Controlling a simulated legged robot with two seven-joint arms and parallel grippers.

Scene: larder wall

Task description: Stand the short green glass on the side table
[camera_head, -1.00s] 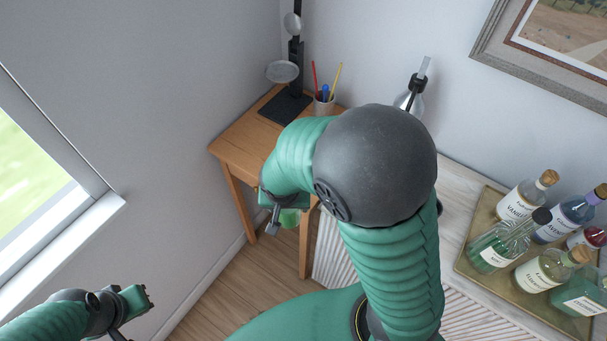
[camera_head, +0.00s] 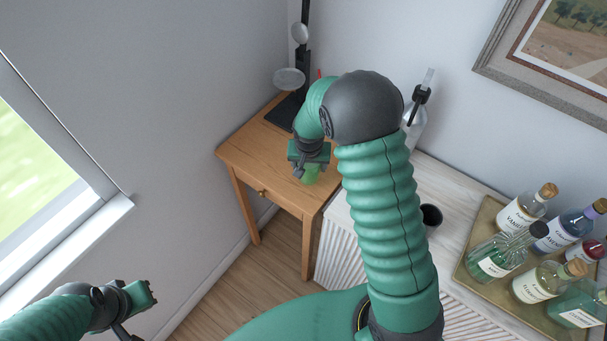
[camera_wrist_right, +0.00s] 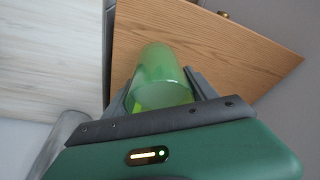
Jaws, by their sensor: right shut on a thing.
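The short green glass (camera_wrist_right: 162,75) is translucent and sits between the fingers of my right gripper (camera_wrist_right: 165,95) in the right wrist view. In the head view the right gripper (camera_head: 306,172) is over the front right part of the wooden side table (camera_head: 250,150), with the green glass (camera_head: 311,175) just below it. The right gripper is shut on the glass. I cannot tell whether the glass touches the table top. My left gripper (camera_head: 140,298) is at the lower left, away from the table and empty; its finger gap is unclear.
A black stand with round discs (camera_head: 289,78) is at the table's back. A pale ribbed cabinet (camera_head: 455,200) stands right of the table, bearing a dark cup (camera_head: 431,216), a siphon bottle (camera_head: 415,118) and a tray (camera_head: 468,262) of several bottles. The table's front left is clear.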

